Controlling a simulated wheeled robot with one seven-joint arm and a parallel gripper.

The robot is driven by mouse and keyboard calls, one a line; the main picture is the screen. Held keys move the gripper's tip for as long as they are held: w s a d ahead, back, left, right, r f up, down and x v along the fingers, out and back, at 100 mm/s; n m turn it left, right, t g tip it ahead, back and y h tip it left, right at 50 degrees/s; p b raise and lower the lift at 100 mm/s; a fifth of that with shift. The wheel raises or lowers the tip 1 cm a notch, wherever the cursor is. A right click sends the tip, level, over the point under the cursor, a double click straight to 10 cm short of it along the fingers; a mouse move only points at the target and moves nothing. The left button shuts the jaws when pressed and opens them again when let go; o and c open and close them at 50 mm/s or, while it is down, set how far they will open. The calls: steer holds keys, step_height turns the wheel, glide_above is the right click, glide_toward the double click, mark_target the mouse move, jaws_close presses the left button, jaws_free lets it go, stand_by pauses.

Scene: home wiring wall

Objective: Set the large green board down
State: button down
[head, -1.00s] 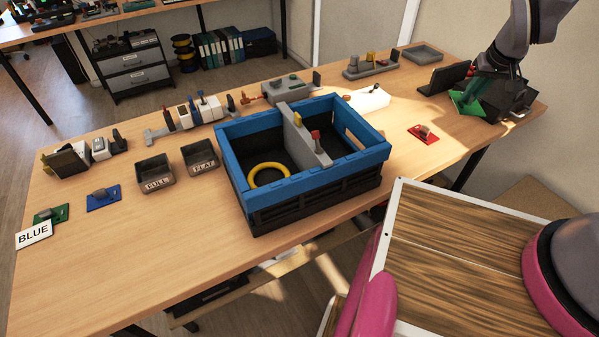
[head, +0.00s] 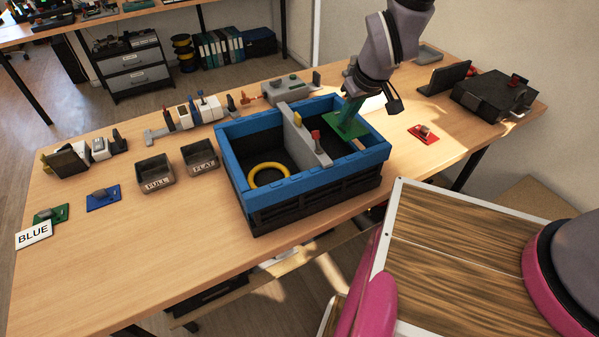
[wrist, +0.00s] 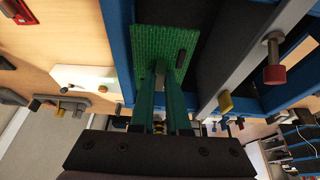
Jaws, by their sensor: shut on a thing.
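The large green board (head: 346,124) is held by my gripper (head: 352,100) above the right side of the blue and black crate (head: 262,192). In the wrist view the green board (wrist: 148,45) lies across the fingertips, and my gripper (wrist: 160,84) is shut on a small part standing on it. The crate's blue rim (wrist: 118,45) shows beside and beyond the board. Whether the board touches the crate is hard to tell.
A grey divider (head: 303,135) with a red knob and a yellow part splits the crate. A yellow ring (head: 268,175) is in its left half. A red board (head: 423,134) lies to the right, and a black box (head: 492,95) stands beyond it.

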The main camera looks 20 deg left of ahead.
mark_target(340, 130)
steer(key=f, duration=0.1)
steer(key=s+f, duration=0.1)
steer(key=s+a+f, duration=0.1)
steer(key=f, duration=0.1)
steer(key=shift+s+f, duration=0.1)
steer(key=shift+s, duration=0.1)
step_height(340, 130, down, 5)
steer(key=shift+s+a+f, duration=0.1)
steer(key=shift+f, duration=2.25)
steer(key=shift+f, duration=0.1)
steer(key=c, duration=0.9)
jaws_free()
